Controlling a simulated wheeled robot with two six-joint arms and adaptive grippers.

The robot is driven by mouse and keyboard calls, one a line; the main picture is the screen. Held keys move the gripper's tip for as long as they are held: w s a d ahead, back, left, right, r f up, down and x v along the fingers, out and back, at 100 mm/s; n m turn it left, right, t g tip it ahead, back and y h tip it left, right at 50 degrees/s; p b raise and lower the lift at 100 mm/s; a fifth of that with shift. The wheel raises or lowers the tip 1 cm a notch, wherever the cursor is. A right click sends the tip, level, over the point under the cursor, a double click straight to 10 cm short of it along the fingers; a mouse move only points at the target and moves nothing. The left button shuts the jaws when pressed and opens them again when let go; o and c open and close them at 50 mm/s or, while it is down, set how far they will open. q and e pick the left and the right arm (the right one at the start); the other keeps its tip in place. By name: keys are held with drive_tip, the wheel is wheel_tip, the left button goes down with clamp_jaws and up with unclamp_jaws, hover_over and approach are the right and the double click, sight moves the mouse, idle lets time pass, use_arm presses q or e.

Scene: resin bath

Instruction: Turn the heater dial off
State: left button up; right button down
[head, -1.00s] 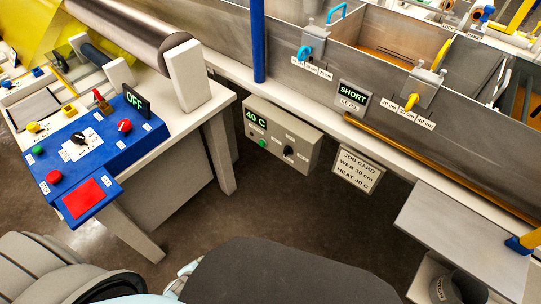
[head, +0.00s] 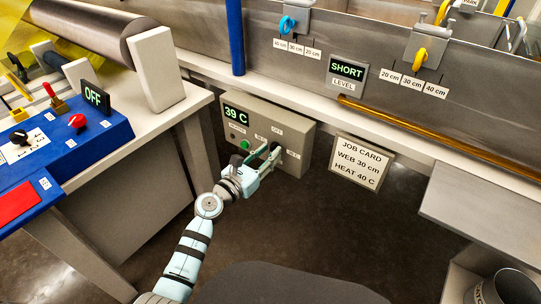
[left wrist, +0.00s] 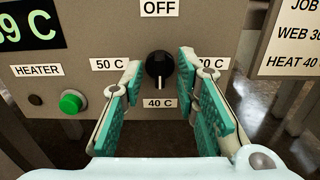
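The black heater dial (left wrist: 159,68) sits on a grey heater box (head: 298,160) under the bath. In the left wrist view its white pointer faces down at the 40 C label, with OFF above, 50 C on the left and another label, partly covered, on the right. My left gripper (head: 268,151) is at the box front. Its green-padded fingers (left wrist: 160,64) are open, one on each side of the dial, with visible gaps to it. In the head view the gripper partly hides the dial. My right gripper is not in view.
The heater display (head: 236,114) reads 39 C. A green button (left wrist: 72,102) is left of the dial. A job card (head: 358,163) reading HEAT 40 C hangs to the right. A blue control panel (head: 95,140) stands at left, and a grey shelf (head: 475,215) juts out at right.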

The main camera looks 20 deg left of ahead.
use_arm(q)
drive_tip(key=shift+w+d, duration=0.25)
drive_tip(key=shift+w, duration=0.35)
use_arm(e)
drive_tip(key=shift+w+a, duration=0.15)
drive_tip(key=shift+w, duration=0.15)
use_arm(q)
drive_tip(key=shift+c, duration=0.2)
clamp_jaws()
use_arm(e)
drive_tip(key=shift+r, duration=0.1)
